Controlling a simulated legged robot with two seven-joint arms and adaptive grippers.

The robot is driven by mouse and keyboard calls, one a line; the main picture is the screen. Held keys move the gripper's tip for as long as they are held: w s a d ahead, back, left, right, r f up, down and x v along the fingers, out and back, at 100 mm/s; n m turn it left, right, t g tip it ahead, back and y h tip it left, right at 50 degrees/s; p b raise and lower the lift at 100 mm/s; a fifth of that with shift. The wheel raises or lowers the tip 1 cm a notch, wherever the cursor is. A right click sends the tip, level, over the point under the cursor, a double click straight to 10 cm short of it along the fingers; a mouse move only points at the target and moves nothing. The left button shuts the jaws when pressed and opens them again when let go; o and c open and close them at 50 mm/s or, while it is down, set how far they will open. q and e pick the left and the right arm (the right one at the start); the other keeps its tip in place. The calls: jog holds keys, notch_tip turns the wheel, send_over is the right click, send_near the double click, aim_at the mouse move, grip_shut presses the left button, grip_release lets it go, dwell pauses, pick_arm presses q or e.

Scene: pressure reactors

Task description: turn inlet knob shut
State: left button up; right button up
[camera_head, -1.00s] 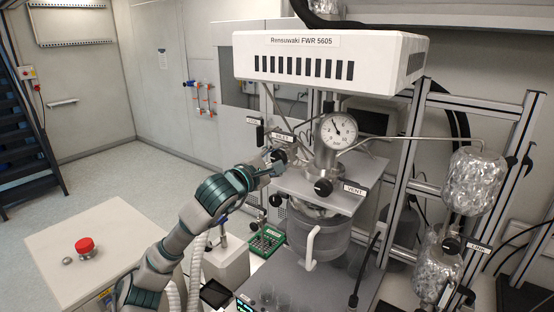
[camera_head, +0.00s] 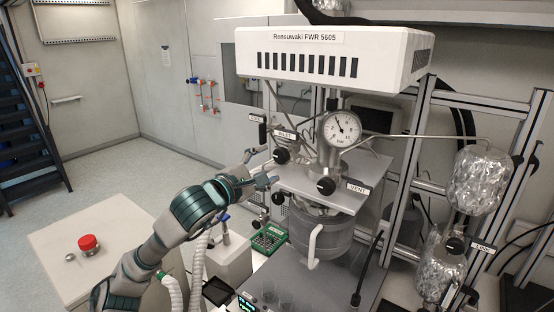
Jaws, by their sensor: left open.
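The black inlet knob (camera_head: 281,156) sits on the reactor head, just below the white INLET label (camera_head: 285,134). My left gripper (camera_head: 264,167) is open, with its fingers spread to the left of and slightly below the knob. It holds nothing, and I cannot tell whether a fingertip touches the knob. The pressure gauge (camera_head: 341,129) stands to the right of the knob. My right gripper is not in view.
The black vent knob (camera_head: 326,185) is at the front of the reactor lid. The white Rensuwaki housing (camera_head: 330,55) hangs overhead. A metal frame and foil-wrapped vessels (camera_head: 476,180) stand to the right. A red button (camera_head: 88,242) sits on the bench at left.

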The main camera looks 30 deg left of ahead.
pick_arm(q)
jog(key=s, duration=0.5)
jog(key=shift+s+a+f, duration=0.1)
jog(key=shift+a, duration=0.3)
jog(key=shift+d, duration=0.1)
